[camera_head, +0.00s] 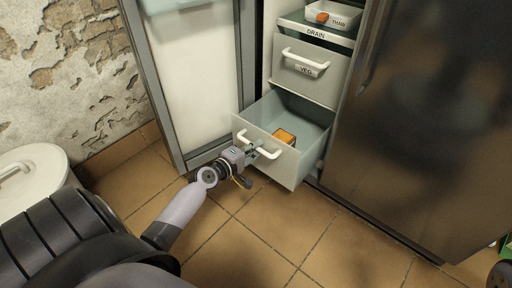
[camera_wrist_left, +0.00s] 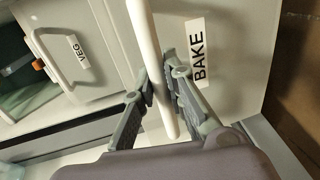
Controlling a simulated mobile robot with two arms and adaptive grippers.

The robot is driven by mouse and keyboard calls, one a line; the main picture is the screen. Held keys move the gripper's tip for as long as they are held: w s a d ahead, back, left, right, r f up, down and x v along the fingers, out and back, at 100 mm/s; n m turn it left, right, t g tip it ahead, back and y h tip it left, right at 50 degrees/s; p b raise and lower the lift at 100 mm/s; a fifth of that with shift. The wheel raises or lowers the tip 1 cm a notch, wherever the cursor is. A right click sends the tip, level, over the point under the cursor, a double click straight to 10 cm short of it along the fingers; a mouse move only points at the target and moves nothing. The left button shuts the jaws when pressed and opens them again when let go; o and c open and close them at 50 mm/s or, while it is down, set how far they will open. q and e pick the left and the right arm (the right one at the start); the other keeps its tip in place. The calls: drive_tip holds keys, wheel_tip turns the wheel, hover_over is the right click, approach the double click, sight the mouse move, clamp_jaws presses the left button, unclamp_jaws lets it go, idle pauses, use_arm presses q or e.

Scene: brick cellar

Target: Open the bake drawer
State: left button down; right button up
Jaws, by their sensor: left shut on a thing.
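The bake drawer (camera_head: 256,138) is the lowest drawer in the open fridge and stands pulled well out. My right gripper is not in view.
The shut veg drawer (camera_head: 308,72) is above, with the drain shelf (camera_head: 315,33) over it holding a white thaw tray (camera_head: 345,14). The open fridge door (camera_head: 197,80) is left, a closed steel door (camera_head: 420,120) right. A white bin (camera_head: 35,190) stands left. The tiled floor in front is clear.

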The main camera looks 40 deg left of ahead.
use_arm(q)
drive_tip(key=c, duration=1.6)
unclamp_jaws()
drive_tip(key=v, duration=1.2)
